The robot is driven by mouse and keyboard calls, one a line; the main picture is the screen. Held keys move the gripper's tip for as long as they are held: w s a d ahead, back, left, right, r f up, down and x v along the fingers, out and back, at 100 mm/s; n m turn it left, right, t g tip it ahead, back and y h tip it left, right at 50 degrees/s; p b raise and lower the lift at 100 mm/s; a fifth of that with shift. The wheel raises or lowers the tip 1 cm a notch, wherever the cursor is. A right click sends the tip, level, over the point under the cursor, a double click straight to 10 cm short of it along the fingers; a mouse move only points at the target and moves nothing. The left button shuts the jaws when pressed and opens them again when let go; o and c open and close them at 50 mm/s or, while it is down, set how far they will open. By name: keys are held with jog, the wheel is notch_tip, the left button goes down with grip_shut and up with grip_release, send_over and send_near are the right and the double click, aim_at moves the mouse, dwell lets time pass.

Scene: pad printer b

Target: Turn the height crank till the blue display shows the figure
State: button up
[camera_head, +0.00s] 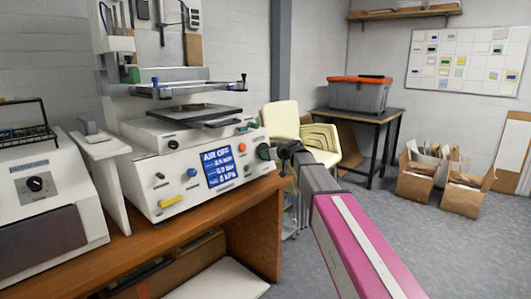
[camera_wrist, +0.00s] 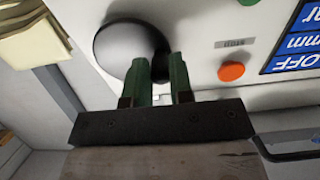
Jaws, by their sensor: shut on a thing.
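The white pad printer (camera_head: 165,205) stands on a wooden bench. Its blue display (camera_head: 217,166) reads "AIR OFF" on top, with mm, bar and kPa lines below whose figures are too blurred to read surely. The display's edge also shows upside down in the wrist view (camera_wrist: 296,48). The height crank (camera_head: 263,152), a black round wheel, is at the right end of the front panel. In the wrist view the crank (camera_wrist: 118,48) is close up. My gripper (camera_wrist: 159,66) has its green fingers shut on the crank's dark handle, which is partly hidden between them.
An orange button (camera_wrist: 231,71) sits beside the crank. Blue, black and yellow controls line the panel. Another machine (camera_head: 45,200) stands at left. Stacked cream chairs (camera_head: 283,122) are close behind the crank. Grey floor (camera_head: 440,235) is open at right.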

jog(key=o, duration=0.5)
jog(key=shift+s+d, duration=0.1)
jog(key=v, duration=0.4)
jog(key=shift+s+d+r, duration=0.15)
jog(key=shift+s+d, duration=0.05)
jog(key=shift+d, duration=0.1)
jog(key=s+d+f+m+g+h, duration=0.25)
jog(key=s+d+f, duration=0.35)
jog(key=f, duration=0.5)
jog(key=s+d+f+m+g+h, duration=0.2)
jog(key=s+d+f+h, duration=0.1)
jog(key=s+f, duration=0.55)
jog(key=s+d+f+m+g+h, duration=0.1)
jog(key=s+d+f+m+h, duration=0.1)
jog(key=s+d+f, duration=0.2)
jog(key=s+d+f+m+g+h, duration=0.2)
jog(key=s+d+f, duration=0.3)
jog(key=s, duration=0.3)
jog(key=s+d+f+m+g+h, duration=0.1)
jog(key=s+d+f+m+h, duration=0.1)
jog(key=s+d+f, duration=0.2)
jog(key=shift+s+d+f, duration=0.15)
jog(key=shift+s+f, duration=0.35)
jog(key=shift+f, duration=0.2)
jog(key=shift+s+d+f, duration=0.2)
jog(key=shift+s+f, duration=0.3)
jog(key=shift+f, duration=0.15)
